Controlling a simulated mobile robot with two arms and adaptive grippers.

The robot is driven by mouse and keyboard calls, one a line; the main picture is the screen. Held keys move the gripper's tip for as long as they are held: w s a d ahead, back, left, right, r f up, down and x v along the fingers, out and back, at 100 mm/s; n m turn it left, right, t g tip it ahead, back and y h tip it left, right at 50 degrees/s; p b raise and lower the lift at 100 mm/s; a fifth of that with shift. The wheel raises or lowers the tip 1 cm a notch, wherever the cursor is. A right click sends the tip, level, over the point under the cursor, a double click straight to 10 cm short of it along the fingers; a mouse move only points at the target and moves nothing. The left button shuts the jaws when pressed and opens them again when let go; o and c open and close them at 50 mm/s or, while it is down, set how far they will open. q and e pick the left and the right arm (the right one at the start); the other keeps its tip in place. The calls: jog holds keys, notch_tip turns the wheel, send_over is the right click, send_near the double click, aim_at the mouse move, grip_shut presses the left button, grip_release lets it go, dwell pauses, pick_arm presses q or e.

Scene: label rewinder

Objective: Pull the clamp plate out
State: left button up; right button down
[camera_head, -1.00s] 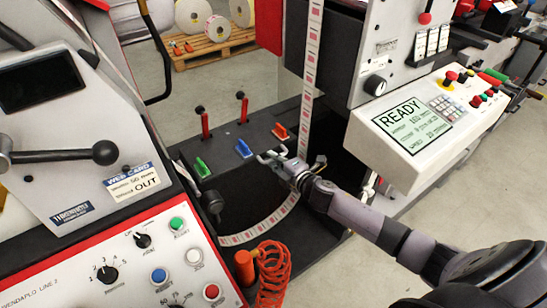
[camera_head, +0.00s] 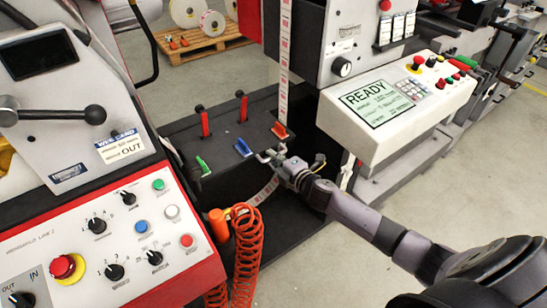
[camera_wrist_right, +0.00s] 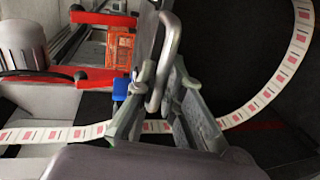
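The clamp plate (camera_head: 222,132) is a dark flat plate in the middle of the head view. It carries two upright red levers and green (camera_head: 203,165), blue (camera_head: 243,147) and orange (camera_head: 280,130) tabs. A grey metal loop handle (camera_wrist_right: 171,45) shows in the right wrist view between my right gripper's fingers. My right gripper (camera_head: 277,159) is at the plate's near right edge and appears closed around this handle. The fingers hide part of the contact. My left gripper is not in view.
The printed label web (camera_head: 285,45) hangs behind the plate and loops below it. A red-edged control panel (camera_head: 105,235) stands at left. The READY console (camera_head: 378,100) stands at right. A coiled orange hose (camera_head: 247,250) hangs in front. Bare floor (camera_head: 345,235) lies at lower right.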

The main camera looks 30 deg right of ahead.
jog(key=c, duration=1.9)
grip_release()
jog(key=shift+s+f, duration=0.15)
jog(key=shift+s, duration=0.1)
jog(key=shift+c, duration=0.2)
jog(key=shift+o, duration=1.3)
jog(key=shift+d, duration=0.1)
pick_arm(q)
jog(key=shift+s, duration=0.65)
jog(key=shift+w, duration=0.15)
pick_arm(e)
jog(key=v, duration=1.2)
